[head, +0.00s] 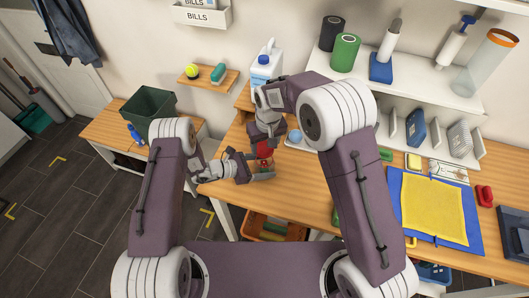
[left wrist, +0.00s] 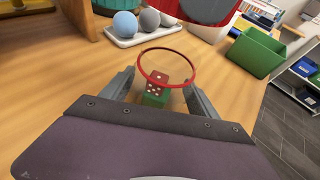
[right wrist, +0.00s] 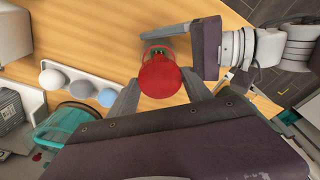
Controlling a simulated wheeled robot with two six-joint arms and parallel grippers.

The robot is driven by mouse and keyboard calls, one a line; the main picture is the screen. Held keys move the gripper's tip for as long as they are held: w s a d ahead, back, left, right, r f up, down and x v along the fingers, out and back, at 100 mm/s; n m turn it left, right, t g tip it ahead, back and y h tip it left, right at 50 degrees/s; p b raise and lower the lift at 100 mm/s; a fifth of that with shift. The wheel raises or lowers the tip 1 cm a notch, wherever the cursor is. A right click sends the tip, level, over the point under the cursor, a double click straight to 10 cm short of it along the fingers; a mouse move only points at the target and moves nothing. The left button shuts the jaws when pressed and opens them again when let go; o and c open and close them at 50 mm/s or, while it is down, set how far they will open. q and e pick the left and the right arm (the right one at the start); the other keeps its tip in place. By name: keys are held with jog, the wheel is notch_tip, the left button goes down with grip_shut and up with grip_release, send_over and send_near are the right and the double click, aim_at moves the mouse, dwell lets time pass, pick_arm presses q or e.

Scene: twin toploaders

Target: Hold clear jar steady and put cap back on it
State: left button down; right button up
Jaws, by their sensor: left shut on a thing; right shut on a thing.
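The clear jar has a thin red ring at its rim (left wrist: 141,63) and stands on the wooden table between the fingers of my left gripper (left wrist: 163,88). A red die (left wrist: 172,76) and a green die (left wrist: 155,98) show inside it. My left gripper is shut on the jar. My right gripper (right wrist: 162,88) is shut on the round red cap (right wrist: 160,90). The cap is above the jar and covers part of it in the right wrist view. In the left wrist view the cap (left wrist: 230,9) shows at the top, apart from the ring. In the head view my arms hide much of both.
A white tray with several balls (left wrist: 125,24) sits close by on the table (left wrist: 60,110). A white jug (head: 265,72) stands behind my right arm. A yellow mat on a blue sheet (head: 432,207) lies at right. A green bin (head: 148,106) stands on the left table.

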aim_at(264, 165)
jog(key=shift+f, duration=1)
jog(key=shift+f, duration=0.9)
jog(key=shift+f, duration=0.55)
